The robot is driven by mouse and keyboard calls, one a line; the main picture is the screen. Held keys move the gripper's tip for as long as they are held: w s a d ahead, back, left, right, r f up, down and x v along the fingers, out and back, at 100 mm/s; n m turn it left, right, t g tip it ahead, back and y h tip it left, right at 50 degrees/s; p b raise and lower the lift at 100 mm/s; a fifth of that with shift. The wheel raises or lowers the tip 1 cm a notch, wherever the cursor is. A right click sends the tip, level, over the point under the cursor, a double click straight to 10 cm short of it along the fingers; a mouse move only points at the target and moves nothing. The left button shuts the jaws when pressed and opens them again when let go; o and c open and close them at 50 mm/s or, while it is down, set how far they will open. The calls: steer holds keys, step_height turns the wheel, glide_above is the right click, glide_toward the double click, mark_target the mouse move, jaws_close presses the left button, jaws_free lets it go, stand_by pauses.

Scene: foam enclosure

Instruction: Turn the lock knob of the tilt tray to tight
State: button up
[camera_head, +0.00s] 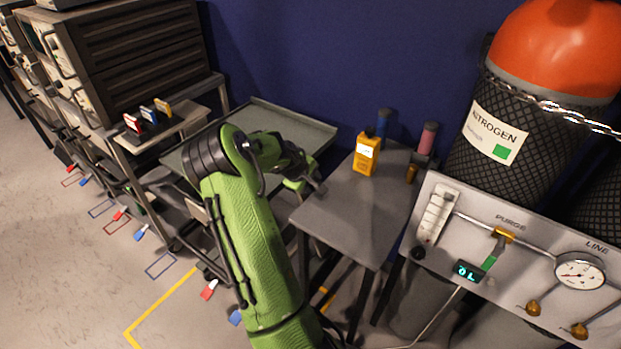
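A grey-green tray with a raised rim (285,112), which looks like the tilt tray, stands against the blue wall behind my green arm. My arm covers its middle and front right part. I cannot make out the lock knob; it may be hidden behind my arm. My gripper (312,186) is at the tray's right front side, close to the left edge of the small grey table. Its fingers are small and partly hidden by my own wrist, so whether it is open or shut does not show.
The small grey table (345,220) holds a yellow device (367,153) and several small cylinders. A purge panel (520,255) and a nitrogen cylinder (500,130) stand at right. A rack (130,55) stands at left.

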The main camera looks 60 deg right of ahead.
steer(key=y+p, duration=0.1)
steer(key=p, duration=0.1)
steer(key=r+y+p, duration=0.1)
steer(key=p, duration=0.1)
steer(key=shift+s+d+y, duration=0.15)
steer(key=shift+d+y, duration=0.1)
steer(key=shift+y, duration=0.05)
steer(key=y+p, duration=0.2)
steer(key=p, duration=0.1)
steer(key=shift+d+f+t+y, duration=0.1)
steer(key=shift+d+t+y, duration=0.15)
steer(key=shift+t+y, duration=0.15)
steer(key=shift+d+f+y, duration=0.15)
steer(key=shift+f+y, duration=0.1)
steer(key=shift+y, duration=0.75)
steer(key=shift+f+t+y, duration=0.1)
steer(key=shift+t+y, duration=0.2)
steer(key=shift+y, duration=0.2)
steer(key=shift+y+b, duration=0.6)
steer(key=o, duration=1.1)
steer(key=shift+c, duration=0.2)
steer(key=shift+d, duration=0.1)
